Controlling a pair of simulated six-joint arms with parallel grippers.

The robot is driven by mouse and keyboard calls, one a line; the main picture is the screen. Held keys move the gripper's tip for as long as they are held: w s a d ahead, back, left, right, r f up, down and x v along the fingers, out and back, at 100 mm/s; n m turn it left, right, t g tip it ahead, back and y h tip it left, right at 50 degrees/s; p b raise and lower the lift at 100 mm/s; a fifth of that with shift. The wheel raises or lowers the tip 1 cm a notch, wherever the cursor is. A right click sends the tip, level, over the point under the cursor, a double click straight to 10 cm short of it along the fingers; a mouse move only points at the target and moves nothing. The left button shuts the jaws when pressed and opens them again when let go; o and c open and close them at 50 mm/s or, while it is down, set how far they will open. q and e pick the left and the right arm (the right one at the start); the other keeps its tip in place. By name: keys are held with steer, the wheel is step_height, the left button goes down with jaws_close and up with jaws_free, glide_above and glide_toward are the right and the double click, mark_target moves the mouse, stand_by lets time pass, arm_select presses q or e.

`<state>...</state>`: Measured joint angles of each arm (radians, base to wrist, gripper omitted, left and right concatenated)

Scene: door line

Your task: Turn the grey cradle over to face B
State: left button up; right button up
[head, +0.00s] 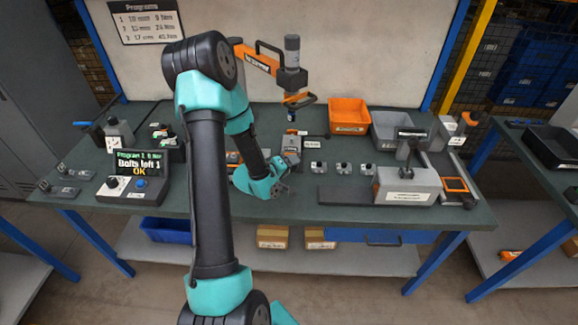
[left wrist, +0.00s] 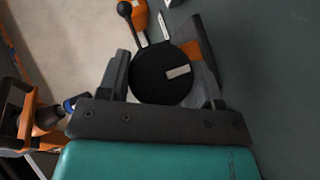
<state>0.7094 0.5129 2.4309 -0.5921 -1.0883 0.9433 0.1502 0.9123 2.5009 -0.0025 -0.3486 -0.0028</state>
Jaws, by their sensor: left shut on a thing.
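The grey cradle (head: 291,144) shows in the head view as a small grey block with orange parts on the bench's middle, largely hidden by my left arm. My left gripper (head: 283,167) is at its near side. In the left wrist view the fingers of my left gripper (left wrist: 163,75) are either side of a black round knob (left wrist: 155,82) with a white mark, and are shut on it. A grey part with an orange band (left wrist: 192,48) lies beside the right finger. Which face of the cradle is up, I cannot tell. My right gripper is not in view.
An orange and black tool (head: 268,62) hangs above the bench. An orange bin (head: 348,113) and a grey bin (head: 391,128) stand behind. Several small metal parts (head: 342,168) lie right of the gripper. A display (head: 139,163) at left reads "Bolts left 1 OK".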

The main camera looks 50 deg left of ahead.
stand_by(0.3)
arm_select(q)
steer(key=o, duration=0.9)
